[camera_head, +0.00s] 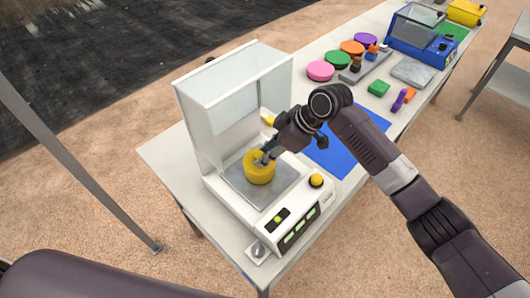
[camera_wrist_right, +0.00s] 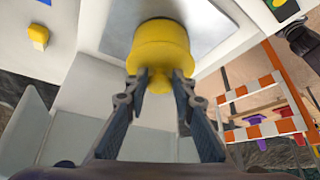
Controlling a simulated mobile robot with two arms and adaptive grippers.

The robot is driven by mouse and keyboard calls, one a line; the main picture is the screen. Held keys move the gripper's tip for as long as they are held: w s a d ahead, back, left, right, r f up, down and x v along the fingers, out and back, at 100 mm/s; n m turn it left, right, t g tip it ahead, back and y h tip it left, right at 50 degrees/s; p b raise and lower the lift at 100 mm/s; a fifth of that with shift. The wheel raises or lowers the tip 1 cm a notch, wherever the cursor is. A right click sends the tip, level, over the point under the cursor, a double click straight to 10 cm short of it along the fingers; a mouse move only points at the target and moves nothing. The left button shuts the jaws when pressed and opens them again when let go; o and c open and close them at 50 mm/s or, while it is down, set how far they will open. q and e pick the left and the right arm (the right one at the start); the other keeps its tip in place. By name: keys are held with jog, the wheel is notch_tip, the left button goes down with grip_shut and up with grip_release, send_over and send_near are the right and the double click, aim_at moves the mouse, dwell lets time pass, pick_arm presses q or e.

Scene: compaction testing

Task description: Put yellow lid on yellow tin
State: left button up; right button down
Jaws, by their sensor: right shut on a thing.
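The yellow tin (camera_head: 258,172) stands upright on the metal plate of the white weighing device. In the right wrist view the tin (camera_wrist_right: 160,33) has the yellow lid (camera_wrist_right: 160,58) against its top. The lid looks lined up with the tin; I cannot tell whether it is fully seated. My right gripper (camera_head: 266,158) is over the tin, with its fingers (camera_wrist_right: 160,92) shut on the lid's small knob. The gripper partly hides the lid in the head view. My left gripper is not in view.
A clear-walled shield (camera_head: 230,100) stands close behind the tin. A yellow knob (camera_head: 316,180) sits on the weighing device. A blue mat (camera_head: 345,148) lies to the right. Coloured lids, blocks and a blue machine (camera_head: 420,38) are farther along the table.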

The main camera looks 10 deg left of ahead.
jog(key=shift+f, duration=0.3)
jog(key=c, duration=1.5)
grip_release()
jog(key=shift+c, duration=1.1)
jog(key=shift+p+v, duration=1.15)
jog(key=shift+v, duration=0.05)
jog(key=p+v, duration=0.3)
jog(key=shift+d+r, duration=0.15)
jog(key=shift+r, duration=0.1)
jog(key=shift+s+f, duration=0.1)
